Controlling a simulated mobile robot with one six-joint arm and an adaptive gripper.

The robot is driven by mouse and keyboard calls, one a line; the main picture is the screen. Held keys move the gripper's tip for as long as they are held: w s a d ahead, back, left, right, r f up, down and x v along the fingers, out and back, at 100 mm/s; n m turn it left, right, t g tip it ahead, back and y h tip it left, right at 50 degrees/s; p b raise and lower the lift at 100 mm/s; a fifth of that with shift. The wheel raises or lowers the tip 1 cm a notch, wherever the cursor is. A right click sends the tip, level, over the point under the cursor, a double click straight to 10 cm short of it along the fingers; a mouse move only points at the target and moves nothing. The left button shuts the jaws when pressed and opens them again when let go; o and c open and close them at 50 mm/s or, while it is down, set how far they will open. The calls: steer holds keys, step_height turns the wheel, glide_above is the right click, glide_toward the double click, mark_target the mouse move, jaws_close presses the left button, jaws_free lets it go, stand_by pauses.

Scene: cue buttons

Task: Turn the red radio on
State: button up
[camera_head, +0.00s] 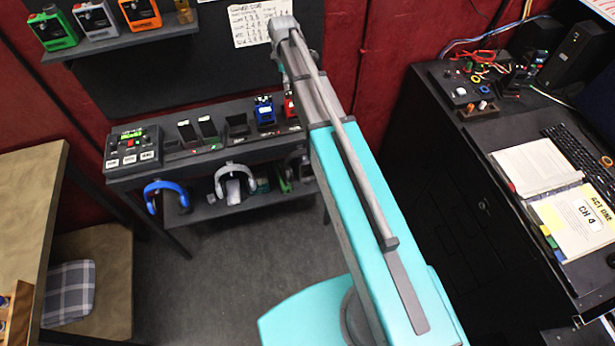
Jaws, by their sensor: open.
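A small red device (290,105), which looks like the red radio, stands on the dark shelf (222,152) against the back wall. My arm covers its right side, so only a narrow strip shows, and its switch and any light cannot be made out. My arm reaches up across the middle of the view and bends down at its far end, above and close to the red device. My gripper is hidden behind the arm.
A blue radio (265,112) stands just left of the red one. Empty dark cradles and a control box (132,148) with buttons are further left. Headphones (235,182) hang below. Green (50,30) and orange (97,18) units sit on an upper shelf. A cluttered black desk (465,215) stands right.

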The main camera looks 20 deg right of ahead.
steer(key=shift+r+p, duration=4.2)
steer(key=shift+r, duration=0.25)
steer(key=s+f+m+b, duration=0.3)
steer(key=s+m, duration=0.4)
steer(key=s, duration=0.3)
steer(key=s+f+m+b, duration=0.4)
steer(key=s+m, duration=0.2)
steer(key=s, duration=0.4)
steer(key=s+f+m+b, duration=0.1)
steer(key=s+f+b, duration=0.1)
steer(key=f+b, duration=1.1)
steer(key=s+f+m+b, duration=0.1)
steer(key=s+f+b, duration=0.1)
steer(key=f+b, duration=1.1)
steer(key=shift+s+d+m, duration=0.15)
steer(key=shift+s+m, duration=0.15)
steer(key=shift+m, duration=0.1)
steer(key=shift+r, duration=0.1)
steer(key=n+y+p, duration=0.5)
steer(key=n+p, duration=1.5)
steer(key=p, duration=1)
glide_toward(287, 94)
steer(key=shift+g, duration=0.4)
steer(key=v, duration=0.2)
steer(key=w+v, duration=0.1)
steer(key=v, duration=0.1)
steer(key=shift+r, duration=0.3)
